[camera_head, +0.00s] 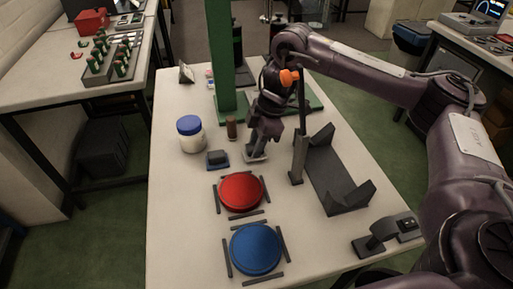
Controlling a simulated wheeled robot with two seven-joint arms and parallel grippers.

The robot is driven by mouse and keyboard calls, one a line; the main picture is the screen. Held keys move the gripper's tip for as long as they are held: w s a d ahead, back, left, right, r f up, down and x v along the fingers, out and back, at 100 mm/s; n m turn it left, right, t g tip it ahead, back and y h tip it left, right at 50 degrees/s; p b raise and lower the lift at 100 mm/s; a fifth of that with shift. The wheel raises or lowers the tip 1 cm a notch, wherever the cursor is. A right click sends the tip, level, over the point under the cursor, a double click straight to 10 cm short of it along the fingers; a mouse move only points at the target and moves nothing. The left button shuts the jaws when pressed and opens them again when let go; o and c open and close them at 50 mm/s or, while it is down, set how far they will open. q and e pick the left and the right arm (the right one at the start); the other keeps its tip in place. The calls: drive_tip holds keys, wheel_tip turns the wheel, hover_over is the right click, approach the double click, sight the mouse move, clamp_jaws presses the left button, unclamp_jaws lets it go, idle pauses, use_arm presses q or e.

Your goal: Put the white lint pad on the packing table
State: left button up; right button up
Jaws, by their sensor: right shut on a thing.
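My right gripper (260,146) points down over the middle of the white-topped table (175,240), just behind the red round lid. It is shut on a small pale piece that looks like the white lint pad (256,156). The fingers hide much of the pad, and I cannot tell whether it touches the surface below. My left gripper is not in view. I cannot tell from this view which of the tables is the packing table.
A red disc (241,191) and a blue disc (255,249) lie in front, framed by dark bars. A blue-lidded jar (191,135), a small dark block (217,159) and a brown cylinder (231,128) stand left. A grey cradle (338,176) and green post (221,60) stand nearby.

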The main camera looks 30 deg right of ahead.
drive_tip(key=shift+f, duration=0.25)
drive_tip(key=shift+r, duration=0.1)
drive_tip(key=o, duration=0.9)
drive_tip(key=shift+o, duration=0.2)
